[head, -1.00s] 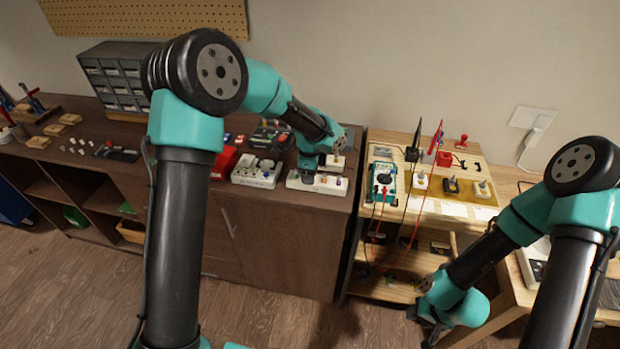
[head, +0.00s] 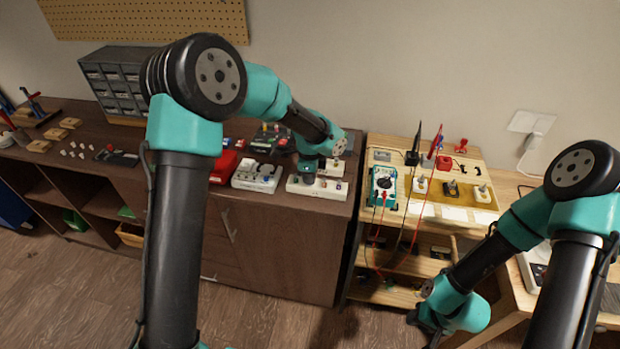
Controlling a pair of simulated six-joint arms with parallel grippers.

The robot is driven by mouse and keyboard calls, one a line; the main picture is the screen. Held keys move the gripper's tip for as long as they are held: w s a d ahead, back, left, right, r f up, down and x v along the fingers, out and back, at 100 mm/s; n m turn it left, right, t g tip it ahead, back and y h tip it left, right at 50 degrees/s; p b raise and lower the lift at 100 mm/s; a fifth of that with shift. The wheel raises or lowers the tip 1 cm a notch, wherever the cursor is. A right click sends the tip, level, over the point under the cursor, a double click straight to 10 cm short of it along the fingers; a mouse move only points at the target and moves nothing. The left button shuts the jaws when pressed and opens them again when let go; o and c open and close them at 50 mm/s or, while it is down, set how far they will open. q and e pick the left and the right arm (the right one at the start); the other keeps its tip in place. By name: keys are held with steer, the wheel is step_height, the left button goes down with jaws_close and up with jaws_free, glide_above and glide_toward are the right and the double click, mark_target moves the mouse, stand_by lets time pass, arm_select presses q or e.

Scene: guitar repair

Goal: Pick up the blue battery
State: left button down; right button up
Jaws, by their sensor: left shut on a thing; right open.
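My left gripper (head: 308,178) points down over a white holder (head: 298,190) near the right end of the brown cabinet. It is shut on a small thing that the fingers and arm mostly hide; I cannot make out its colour. Small items sit on the holder right of the gripper, including a small dark, bluish one (head: 338,186). I cannot tell whether either thing is the blue battery. My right gripper (head: 425,322) is open and empty, low in front of the wooden shelf unit, far from the holder.
A second white holder (head: 256,178) and a red box (head: 222,168) stand left of the gripper. A green multimeter (head: 383,186) with hanging leads is on the wooden bench to the right. A drawer cabinet (head: 115,85) stands at the back left.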

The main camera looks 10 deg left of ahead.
arm_select(q)
step_height(320, 180, up, 3)
steer(key=shift+f, duration=0.15)
steer(key=shift+s+r, duration=0.2)
steer(key=s+d+r, duration=0.1)
steer(key=s+d, duration=0.3)
steer(key=s, duration=1.1)
steer(key=shift+r, duration=0.2)
steer(key=shift+r, duration=0.1)
steer(key=shift+r, duration=1.9)
steer(key=w+a+f+n, duration=0.1)
steer(key=w+a+n, duration=0.2)
steer(key=w+n, duration=0.1)
steer(key=w+a+f+n, duration=0.2)
steer(key=w+a+n, duration=0.1)
steer(key=w+n, duration=0.1)
steer(key=w+a+f+n, duration=0.2)
steer(key=w+a+n, duration=0.1)
steer(key=n, duration=0.3)
steer(key=shift+w, duration=0.7)
